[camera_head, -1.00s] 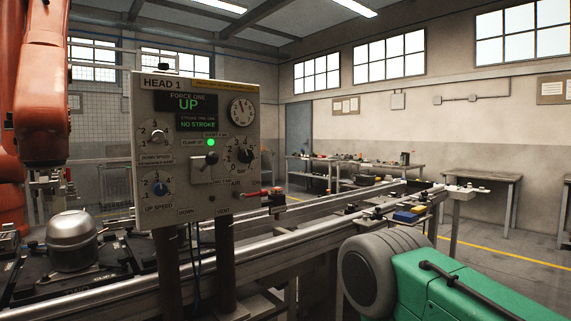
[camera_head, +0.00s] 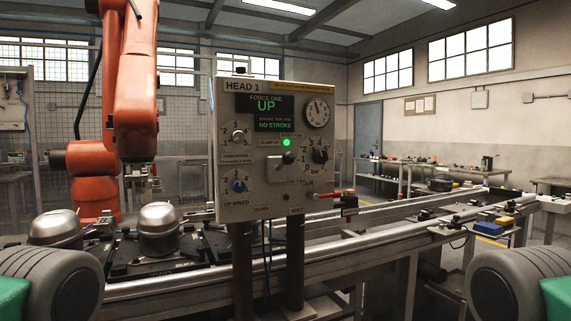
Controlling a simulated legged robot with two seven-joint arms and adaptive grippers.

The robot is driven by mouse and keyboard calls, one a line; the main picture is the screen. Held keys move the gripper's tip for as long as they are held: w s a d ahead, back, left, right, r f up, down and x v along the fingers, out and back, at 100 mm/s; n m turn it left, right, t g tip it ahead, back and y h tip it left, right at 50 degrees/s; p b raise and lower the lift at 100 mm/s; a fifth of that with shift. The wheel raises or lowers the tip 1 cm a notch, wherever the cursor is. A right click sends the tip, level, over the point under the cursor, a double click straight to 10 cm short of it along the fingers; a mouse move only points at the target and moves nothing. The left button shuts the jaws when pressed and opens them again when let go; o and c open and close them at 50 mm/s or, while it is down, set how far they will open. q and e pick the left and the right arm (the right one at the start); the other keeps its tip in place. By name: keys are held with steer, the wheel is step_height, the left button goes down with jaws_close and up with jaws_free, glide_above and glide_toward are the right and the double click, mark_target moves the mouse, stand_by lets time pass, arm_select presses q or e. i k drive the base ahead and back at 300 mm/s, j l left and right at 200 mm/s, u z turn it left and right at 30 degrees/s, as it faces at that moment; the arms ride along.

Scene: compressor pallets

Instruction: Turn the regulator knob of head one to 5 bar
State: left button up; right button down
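The HEAD 1 control panel (camera_head: 262,205) stands upright on two posts in the middle of the view. The black regulator knob (camera_head: 320,156) is on its right side, ringed by numbers, with a bar label below; its exact setting is too small to read surely. A round pressure gauge (camera_head: 317,113) sits above it, its needle near the top. A toggle lever (camera_head: 289,158) is left of the knob. Neither gripper shows, and nothing touches the panel.
A red-handled valve (camera_head: 330,194) sticks out at the panel's lower right. Behind it runs a conveyor rail (camera_head: 375,241) with silver compressor domes (camera_head: 158,228) at left. An orange robot arm (camera_head: 130,100) stands behind left. Grey and green parts, likely mine, fill both lower corners.

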mark_target(319, 156)
steer(key=i+l+u, duration=0.15)
steer(key=l, duration=0.2)
steer(key=i+l+u, duration=0.1)
steer(key=l, duration=0.3)
steer(key=i+l+u, duration=0.15)
steer(key=l, duration=0.3)
steer(key=i, duration=0.1)
